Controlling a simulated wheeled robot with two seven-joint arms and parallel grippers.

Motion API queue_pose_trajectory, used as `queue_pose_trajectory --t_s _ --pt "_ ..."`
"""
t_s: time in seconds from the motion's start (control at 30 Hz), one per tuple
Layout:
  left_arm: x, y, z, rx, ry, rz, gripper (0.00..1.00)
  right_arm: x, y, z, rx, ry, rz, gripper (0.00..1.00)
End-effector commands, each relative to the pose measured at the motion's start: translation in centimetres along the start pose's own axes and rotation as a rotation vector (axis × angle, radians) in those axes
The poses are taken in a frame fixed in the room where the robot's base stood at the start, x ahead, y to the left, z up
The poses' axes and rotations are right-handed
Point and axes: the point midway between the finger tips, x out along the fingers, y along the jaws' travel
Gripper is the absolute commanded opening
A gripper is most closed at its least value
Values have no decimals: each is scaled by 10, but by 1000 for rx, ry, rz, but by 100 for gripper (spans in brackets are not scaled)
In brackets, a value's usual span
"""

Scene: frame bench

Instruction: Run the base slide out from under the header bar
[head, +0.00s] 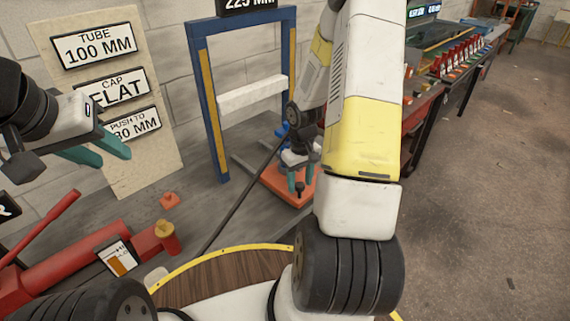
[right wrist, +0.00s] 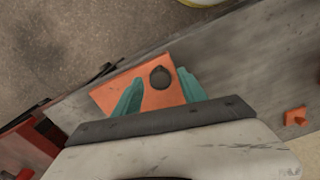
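The orange base slide (head: 274,183) lies low at the foot of the blue frame (head: 213,120), on grey metal. The white header bar (head: 252,94) spans the frame above and behind it. A black knob (head: 299,188) stands on the slide's near end. My right gripper (head: 301,179) is over that end, its teal fingers on either side of the knob. In the right wrist view the slide (right wrist: 112,92) shows the round knob (right wrist: 160,77) between the spread fingers, with gaps beside it. My left gripper (head: 101,151) is open and empty at the left, away from the slide.
A board (head: 150,165) with signs stands behind my left gripper. A red cylinder with a lever (head: 75,275) lies at lower left, near a small orange block (head: 169,200). A dark rod (head: 238,200) runs diagonally left of the slide. Open floor (head: 480,210) lies to the right.

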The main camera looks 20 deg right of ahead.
Motion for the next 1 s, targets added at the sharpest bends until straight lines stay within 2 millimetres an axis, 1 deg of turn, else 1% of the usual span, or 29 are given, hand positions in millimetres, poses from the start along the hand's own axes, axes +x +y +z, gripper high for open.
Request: queue_pose_trajectory --t_s 0.27,0.37,0.47,0.6,0.73,0.9,1.0 --pt "0 0 0 0 0 0 36 0 0 0 0 -1 -1 50" --pt "0 0 0 0 0 0 36 -5 0 0 0 1 1 50" --pt "0 0 0 0 0 0 36 -18 0 -1 0 3 1 50" --pt "0 0 0 0 0 0 36 -44 1 -1 1 4 2 50" --pt "0 0 0 0 0 0 36 -64 1 -1 1 3 2 50" --pt "0 0 0 0 0 0 36 -77 0 0 1 0 0 50" --pt "0 0 0 0 0 0 36 -78 0 0 0 0 0 50"
